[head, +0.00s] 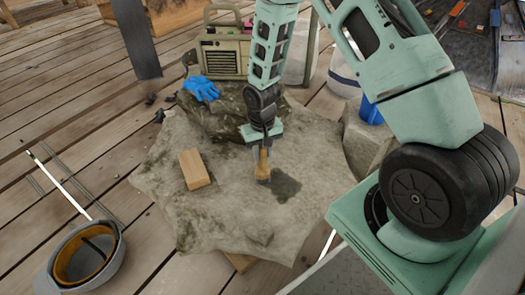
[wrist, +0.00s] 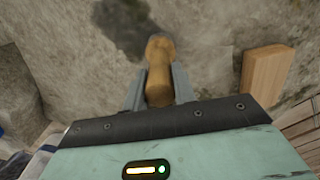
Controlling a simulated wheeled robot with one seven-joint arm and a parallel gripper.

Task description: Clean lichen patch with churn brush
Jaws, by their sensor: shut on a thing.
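My gripper (head: 264,143) is shut on the wooden handle of the churn brush (head: 263,168), which points down at the stone slab. In the wrist view the brush (wrist: 159,72) sits between the two fingers of my gripper (wrist: 159,88). The dark lichen patch (head: 284,187) lies on the pale stone slab (head: 215,225), just right of the brush's lower end. It also shows in the wrist view as a dark patch (wrist: 128,28) beyond the brush. The brush's lower end is at the patch's edge; I cannot tell whether it touches the stone.
A wooden block (head: 195,169) lies on the slab left of the brush. Blue gloves (head: 201,89) and a radio-like box (head: 222,52) are behind. The slab's front part is clear.

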